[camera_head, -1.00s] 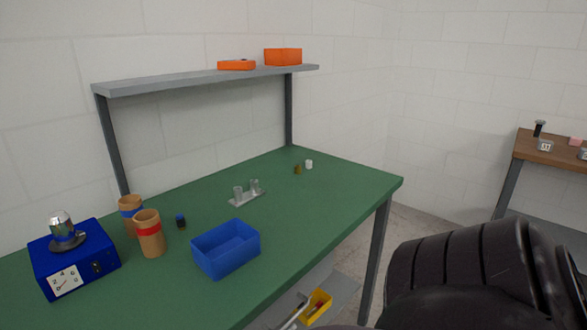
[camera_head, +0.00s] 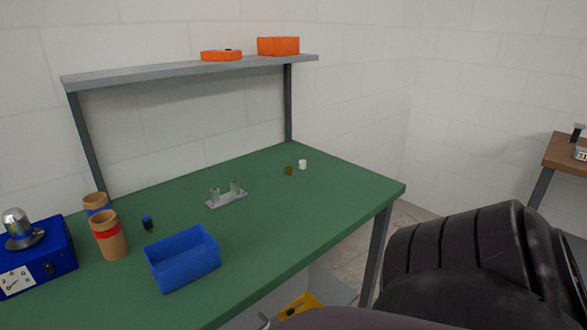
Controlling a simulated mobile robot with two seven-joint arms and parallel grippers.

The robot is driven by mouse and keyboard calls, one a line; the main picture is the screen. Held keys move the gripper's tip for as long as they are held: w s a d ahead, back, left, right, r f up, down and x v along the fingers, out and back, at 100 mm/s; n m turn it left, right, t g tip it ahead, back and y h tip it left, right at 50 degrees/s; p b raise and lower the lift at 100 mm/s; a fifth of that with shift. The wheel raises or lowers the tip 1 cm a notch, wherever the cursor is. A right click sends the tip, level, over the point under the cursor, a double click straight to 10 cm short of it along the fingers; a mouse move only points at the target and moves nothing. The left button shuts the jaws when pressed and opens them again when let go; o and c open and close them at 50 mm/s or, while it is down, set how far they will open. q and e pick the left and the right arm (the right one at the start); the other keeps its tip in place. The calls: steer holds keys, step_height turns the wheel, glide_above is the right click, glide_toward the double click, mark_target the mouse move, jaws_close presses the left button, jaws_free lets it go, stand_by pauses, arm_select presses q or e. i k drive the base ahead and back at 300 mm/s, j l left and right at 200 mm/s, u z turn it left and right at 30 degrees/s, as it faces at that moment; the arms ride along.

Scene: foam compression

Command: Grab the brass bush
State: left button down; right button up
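The brass bush (camera_head: 289,171) is a small, dark gold piece standing on the green table (camera_head: 330,205) toward its back right. A small white cylinder (camera_head: 302,164) stands just behind it to the right. A black arm link of mine fills the lower right of the view, well apart from the bush. Neither of my grippers shows in this view.
A grey fixture with two posts (camera_head: 227,199) stands left of the bush. A blue bin (camera_head: 183,262), two brown tubes (camera_head: 108,240), a small dark blue-topped piece (camera_head: 147,223) and a blue device (camera_head: 45,262) stand further left. A grey shelf (camera_head: 180,73) spans the back.

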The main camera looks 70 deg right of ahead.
mark_target(289, 169)
steer(key=k+l, duration=0.2)
steer(key=l, duration=0.2)
steer(key=k+l, duration=0.15)
steer(key=l, duration=0.25)
steer(key=k+l, duration=0.2)
steer(key=l, duration=0.2)
steer(key=k+l+u, duration=0.1)
steer(key=l, duration=0.3)
steer(key=k, duration=0.05)
